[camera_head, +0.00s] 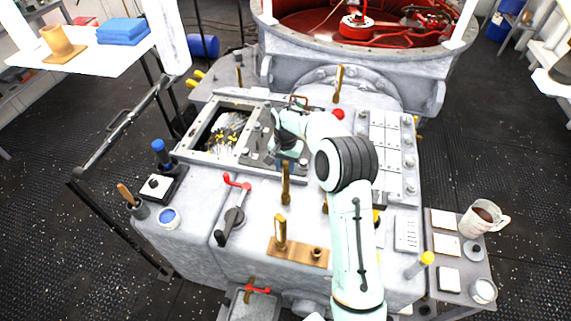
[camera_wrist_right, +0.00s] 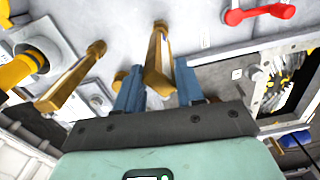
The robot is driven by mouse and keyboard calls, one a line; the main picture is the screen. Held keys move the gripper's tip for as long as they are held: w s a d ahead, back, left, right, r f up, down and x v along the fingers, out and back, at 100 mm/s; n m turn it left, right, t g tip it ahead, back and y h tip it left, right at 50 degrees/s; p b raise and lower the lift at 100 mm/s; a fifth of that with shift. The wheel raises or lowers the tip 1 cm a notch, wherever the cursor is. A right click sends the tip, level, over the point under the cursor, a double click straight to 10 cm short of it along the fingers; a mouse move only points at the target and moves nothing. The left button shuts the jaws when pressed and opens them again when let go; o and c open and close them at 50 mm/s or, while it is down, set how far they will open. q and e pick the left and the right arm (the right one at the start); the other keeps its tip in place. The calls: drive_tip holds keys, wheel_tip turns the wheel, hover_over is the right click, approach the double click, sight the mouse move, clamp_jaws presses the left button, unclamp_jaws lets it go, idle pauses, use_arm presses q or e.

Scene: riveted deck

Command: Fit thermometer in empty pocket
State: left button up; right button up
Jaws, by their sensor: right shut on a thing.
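My right gripper (camera_head: 285,156) is over the middle of the grey machine top. In the right wrist view its two blue fingers (camera_wrist_right: 159,72) are shut on a brass thermometer (camera_wrist_right: 158,55). The held thermometer also shows below the fingers in the head view (camera_head: 286,187). Nearer me, a brass plate (camera_head: 298,253) carries another upright brass piece (camera_head: 280,230) at its left and a round empty pocket (camera_head: 317,252) at its right. The held thermometer is apart from this pocket. My left gripper is out of view.
A red-handled crank (camera_head: 235,205) stands left of the plate. An open hatch (camera_head: 215,138) lies beyond it. Another upright brass piece (camera_head: 338,82) stands at the back. A side shelf with a mug (camera_head: 479,219) is at right. My right arm covers part of the machine top.

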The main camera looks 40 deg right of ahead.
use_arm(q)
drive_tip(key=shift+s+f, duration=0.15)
use_arm(e)
drive_tip(key=shift+f, duration=0.45)
drive_tip(key=o, duration=1.2)
drive_tip(key=shift+c, duration=0.2)
drive_tip(key=shift+r, duration=0.1)
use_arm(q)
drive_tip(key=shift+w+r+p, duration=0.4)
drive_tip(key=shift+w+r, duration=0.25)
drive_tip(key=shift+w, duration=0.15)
use_arm(e)
wheel_tip(320, 180, up, 13)
drive_tip(key=shift+r, duration=0.15)
